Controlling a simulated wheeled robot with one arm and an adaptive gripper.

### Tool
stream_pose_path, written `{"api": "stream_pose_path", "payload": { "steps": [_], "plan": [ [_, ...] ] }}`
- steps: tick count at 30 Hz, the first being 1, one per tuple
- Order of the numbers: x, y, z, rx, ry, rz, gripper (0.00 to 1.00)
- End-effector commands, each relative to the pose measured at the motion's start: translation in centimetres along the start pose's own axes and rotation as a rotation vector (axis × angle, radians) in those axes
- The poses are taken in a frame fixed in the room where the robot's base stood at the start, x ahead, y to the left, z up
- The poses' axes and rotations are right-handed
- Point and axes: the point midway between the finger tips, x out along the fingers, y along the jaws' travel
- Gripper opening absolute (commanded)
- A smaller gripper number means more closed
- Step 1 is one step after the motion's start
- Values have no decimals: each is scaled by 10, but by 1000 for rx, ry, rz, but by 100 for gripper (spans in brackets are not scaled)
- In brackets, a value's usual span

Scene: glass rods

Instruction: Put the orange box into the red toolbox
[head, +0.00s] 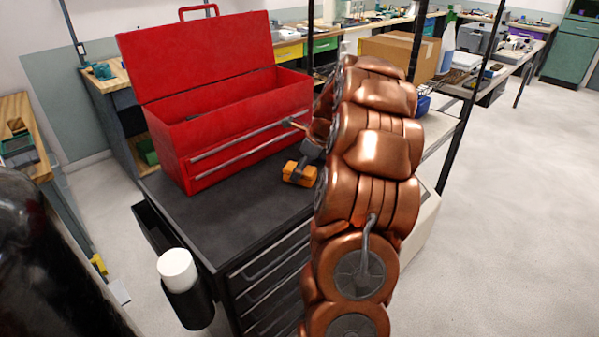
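The red toolbox (240,127) stands on the black top of a tool cabinet with its lid raised. Its inner floor is hidden by the front wall. The small orange box (299,174) is in front of the toolbox's right end, low at the cabinet top; I cannot tell whether it rests there. My copper-coloured arm comes in from the right. My gripper (302,163) is at the orange box, with a dark finger part over its top. The far side of the gripper is hidden, so I cannot tell whether it grips the box.
The black cabinet top (215,225) is clear at the front left. A white cylinder (177,268) sits in a holder on the cabinet's left side. A dark upright post (417,40) stands behind my arm. A cardboard box (400,54) is farther back.

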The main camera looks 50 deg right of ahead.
Motion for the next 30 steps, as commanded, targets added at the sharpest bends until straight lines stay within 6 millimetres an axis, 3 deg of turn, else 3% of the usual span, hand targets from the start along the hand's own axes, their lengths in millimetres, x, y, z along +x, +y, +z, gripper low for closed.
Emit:
{"api": "stream_pose_path", "payload": {
  "steps": [4,11,30],
  "plan": [
    [14,0,0,0,1,0,81],
    [14,-1,0,0,0,-2,79],
    [14,-1,0,0,0,-2,13]
  ]
}}
